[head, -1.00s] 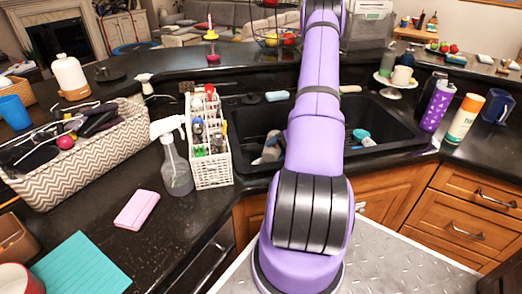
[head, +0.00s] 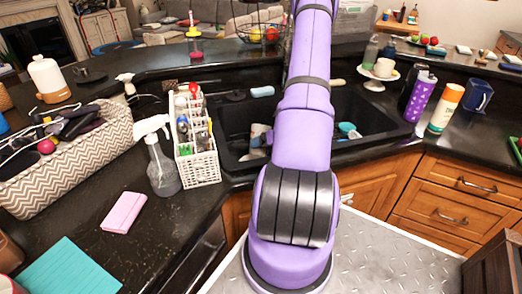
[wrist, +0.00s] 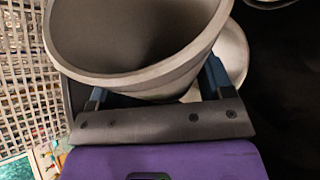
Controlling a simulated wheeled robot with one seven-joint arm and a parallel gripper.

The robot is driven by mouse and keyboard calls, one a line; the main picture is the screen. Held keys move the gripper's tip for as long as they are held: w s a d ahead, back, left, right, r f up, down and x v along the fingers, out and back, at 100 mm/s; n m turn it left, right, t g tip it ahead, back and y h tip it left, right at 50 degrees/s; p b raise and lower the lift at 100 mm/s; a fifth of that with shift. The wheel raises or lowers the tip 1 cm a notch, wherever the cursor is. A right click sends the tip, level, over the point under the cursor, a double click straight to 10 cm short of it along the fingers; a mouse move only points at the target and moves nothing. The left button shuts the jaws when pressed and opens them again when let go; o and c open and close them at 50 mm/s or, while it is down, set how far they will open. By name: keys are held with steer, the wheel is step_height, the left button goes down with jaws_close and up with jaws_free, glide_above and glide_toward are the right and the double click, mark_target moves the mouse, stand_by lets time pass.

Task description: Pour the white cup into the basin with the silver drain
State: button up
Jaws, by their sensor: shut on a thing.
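In the wrist view a pale grey-white cup (wrist: 185,75) fills the upper middle, with its wide rim and shaded inside facing the camera. My gripper (wrist: 155,92) is shut on it, with a blue finger at each side. No contents show inside the cup. My arm hides the sink's middle. I cannot make out the silver drain in either basin.
A white caddy (head: 205,168) stands left of the sink beside a spray bottle (head: 161,165). A teal-headed item (head: 348,130) lies in the right basin. Another light cup (head: 384,67) sits on a stand at right, near a purple bottle (head: 420,97). A pale round thing (wrist: 234,50) shows behind the held cup.

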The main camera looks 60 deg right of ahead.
steer(key=r+n+h, duration=0.1)
steer(key=r, duration=0.1)
steer(key=a+r+n+t+h, duration=0.1)
steer(key=r, duration=0.1)
steer(key=a+r+n+h, duration=0.1)
steer(key=r, duration=0.1)
steer(key=shift+s+a+r+t+h, duration=0.15)
steer(key=shift+s+a+t+h, duration=0.15)
steer(key=shift+s+t, duration=0.1)
steer(key=shift+s+a+r+n+t+h, duration=0.15)
steer(key=shift+r+n+t+h, duration=0.4)
steer(key=shift+r, duration=0.35)
